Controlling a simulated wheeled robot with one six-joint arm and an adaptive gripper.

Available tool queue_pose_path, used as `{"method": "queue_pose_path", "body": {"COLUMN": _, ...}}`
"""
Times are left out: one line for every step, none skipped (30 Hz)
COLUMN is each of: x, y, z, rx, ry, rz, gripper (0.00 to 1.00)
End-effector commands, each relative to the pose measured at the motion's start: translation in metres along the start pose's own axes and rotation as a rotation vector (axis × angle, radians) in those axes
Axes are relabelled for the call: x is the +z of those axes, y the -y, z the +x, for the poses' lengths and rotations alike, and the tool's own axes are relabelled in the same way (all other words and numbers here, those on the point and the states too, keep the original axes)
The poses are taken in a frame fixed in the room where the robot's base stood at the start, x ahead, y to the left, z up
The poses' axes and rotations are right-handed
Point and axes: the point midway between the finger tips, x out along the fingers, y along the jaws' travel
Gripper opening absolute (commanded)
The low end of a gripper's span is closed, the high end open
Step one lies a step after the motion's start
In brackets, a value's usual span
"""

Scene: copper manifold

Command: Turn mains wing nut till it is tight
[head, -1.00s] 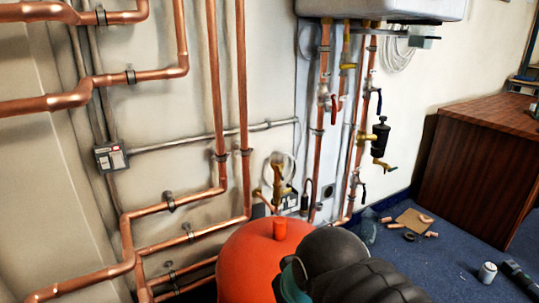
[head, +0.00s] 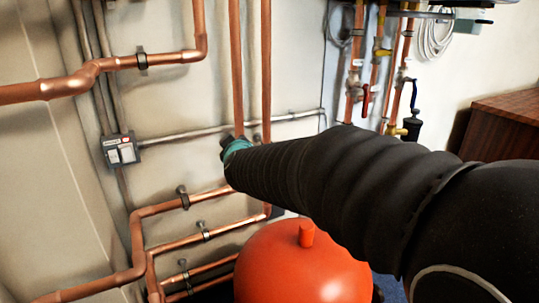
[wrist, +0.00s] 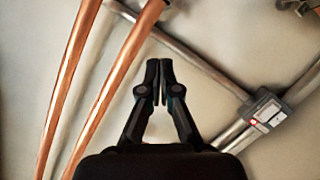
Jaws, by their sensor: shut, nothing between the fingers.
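I cannot make out the mains wing nut in either view. My gripper (wrist: 158,82) shows in the wrist view with its two dark fingers closed together and nothing between them. It points at the wall, just right of two slanting copper pipes (wrist: 115,85) and below a grey conduit (wrist: 190,55). I cannot tell its distance from the wall. In the head view my black arm reaches from the lower right to the pipes at the middle and hides the gripper's fingers.
A red vessel (head: 290,268) stands below my arm. Copper pipes (head: 130,64) run along the left wall, near a grey switch box (head: 121,149).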

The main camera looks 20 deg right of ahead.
Motion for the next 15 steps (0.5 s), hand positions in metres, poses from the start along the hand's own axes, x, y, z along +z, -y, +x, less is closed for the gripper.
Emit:
{"method": "queue_pose_path", "body": {"x": 0.004, "y": -0.001, "z": 0.021, "rx": 0.061, "ry": 0.013, "rz": -0.048, "gripper": 0.0}}
{"method": "queue_pose_path", "body": {"x": 0.006, "y": -0.004, "z": 0.03, "rx": 0.104, "ry": 0.023, "rz": -0.08, "gripper": 0.0}}
{"method": "queue_pose_path", "body": {"x": 0.01, "y": -0.008, "z": 0.042, "rx": 0.16, "ry": 0.042, "rz": -0.126, "gripper": 0.0}}
{"method": "queue_pose_path", "body": {"x": 0.013, "y": -0.011, "z": 0.051, "rx": 0.202, "ry": 0.062, "rz": -0.16, "gripper": 0.0}}
{"method": "queue_pose_path", "body": {"x": 0.017, "y": -0.013, "z": 0.058, "rx": 0.242, "ry": 0.085, "rz": -0.195, "gripper": 0.0}}
{"method": "queue_pose_path", "body": {"x": 0.024, "y": -0.015, "z": 0.068, "rx": 0.295, "ry": 0.122, "rz": -0.244, "gripper": 0.0}}
{"method": "queue_pose_path", "body": {"x": 0.03, "y": -0.016, "z": 0.074, "rx": 0.331, "ry": 0.154, "rz": -0.281, "gripper": 0.0}}
{"method": "queue_pose_path", "body": {"x": 0.036, "y": -0.017, "z": 0.079, "rx": 0.367, "ry": 0.188, "rz": -0.318, "gripper": 0.0}}
{"method": "queue_pose_path", "body": {"x": 0.044, "y": -0.017, "z": 0.085, "rx": 0.41, "ry": 0.237, "rz": -0.369, "gripper": 0.0}}
{"method": "queue_pose_path", "body": {"x": 0.051, "y": -0.017, "z": 0.089, "rx": 0.442, "ry": 0.277, "rz": -0.406, "gripper": 0.0}}
{"method": "queue_pose_path", "body": {"x": 0.058, "y": -0.017, "z": 0.092, "rx": 0.468, "ry": 0.318, "rz": -0.443, "gripper": 0.0}}
{"method": "queue_pose_path", "body": {"x": 0.066, "y": -0.016, "z": 0.096, "rx": 0.501, "ry": 0.374, "rz": -0.491, "gripper": 0.0}}
{"method": "queue_pose_path", "body": {"x": 0.073, "y": -0.015, "z": 0.097, "rx": 0.523, "ry": 0.416, "rz": -0.525, "gripper": 0.0}}
{"method": "queue_pose_path", "body": {"x": 0.079, "y": -0.014, "z": 0.098, "rx": 0.542, "ry": 0.457, "rz": -0.557, "gripper": 0.0}}
{"method": "queue_pose_path", "body": {"x": 0.086, "y": -0.012, "z": 0.099, "rx": 0.563, "ry": 0.511, "rz": -0.599, "gripper": 0.0}}
